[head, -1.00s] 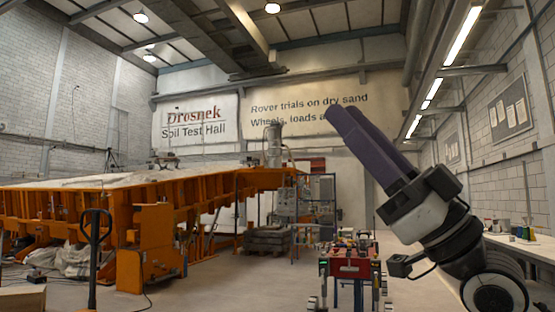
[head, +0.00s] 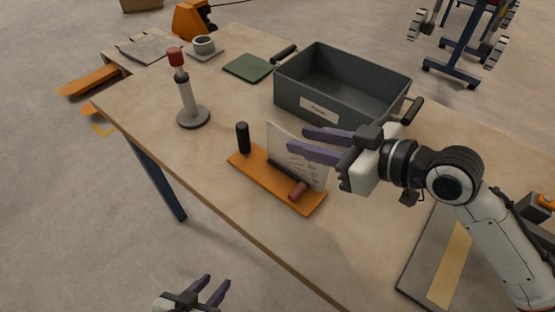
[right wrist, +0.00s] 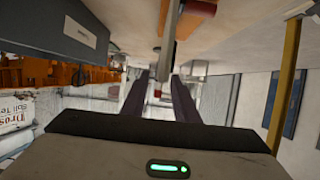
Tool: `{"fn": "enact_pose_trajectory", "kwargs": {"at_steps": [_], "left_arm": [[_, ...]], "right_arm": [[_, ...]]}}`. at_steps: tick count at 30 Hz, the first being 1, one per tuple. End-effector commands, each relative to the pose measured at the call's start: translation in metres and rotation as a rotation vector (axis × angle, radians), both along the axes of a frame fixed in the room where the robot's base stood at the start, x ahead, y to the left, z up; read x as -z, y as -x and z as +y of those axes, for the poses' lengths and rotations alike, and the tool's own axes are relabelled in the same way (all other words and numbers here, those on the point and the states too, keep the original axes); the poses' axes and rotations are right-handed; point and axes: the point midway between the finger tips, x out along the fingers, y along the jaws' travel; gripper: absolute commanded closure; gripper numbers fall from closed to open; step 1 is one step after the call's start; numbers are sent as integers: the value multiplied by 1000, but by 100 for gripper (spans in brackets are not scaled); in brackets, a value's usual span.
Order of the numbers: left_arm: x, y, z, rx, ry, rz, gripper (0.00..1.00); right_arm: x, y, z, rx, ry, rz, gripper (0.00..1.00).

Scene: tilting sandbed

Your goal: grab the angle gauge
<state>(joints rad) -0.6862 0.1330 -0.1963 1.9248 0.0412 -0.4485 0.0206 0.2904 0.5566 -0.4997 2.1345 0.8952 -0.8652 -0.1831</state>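An orange base (head: 262,178) stands on the table, bearing an upright white plate (head: 296,152) with dark marks, a black knob and a red-brown handle. It may be the angle gauge; I cannot tell for sure. My right gripper (head: 297,140) is open and empty, its purple fingers apart beside the plate's upper part in the head view; contact is unclear. The parted fingers (right wrist: 159,100) also show in the right wrist view, with a red cap beyond them. My left gripper (head: 215,287) is open and empty at the bottom, off the table's front edge.
A red-topped post (head: 186,98) stands left of the orange base. A grey handled bin (head: 300,93) stands behind it. A green pad (head: 248,67) and grey cup (head: 203,44) lie farther back. A dark board with a yellow strip (head: 452,262) lies front right.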

Motion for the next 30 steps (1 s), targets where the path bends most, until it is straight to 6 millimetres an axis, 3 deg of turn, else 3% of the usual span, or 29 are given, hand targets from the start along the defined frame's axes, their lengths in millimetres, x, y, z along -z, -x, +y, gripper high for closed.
{"fn": "enact_pose_trajectory", "kwargs": {"at_steps": [12,20,26,30], "left_arm": [[-3,1,2,-3,-2,2,67],[-2,1,2,-3,-2,2,67],[-2,1,3,-3,-3,2,67],[-2,1,3,-3,-3,2,67]], "right_arm": [[17,-26,39,0,-1,0,73],[19,-28,42,1,0,-2,73],[19,-28,42,1,0,-2,100],[19,-28,42,1,0,-2,100]]}}
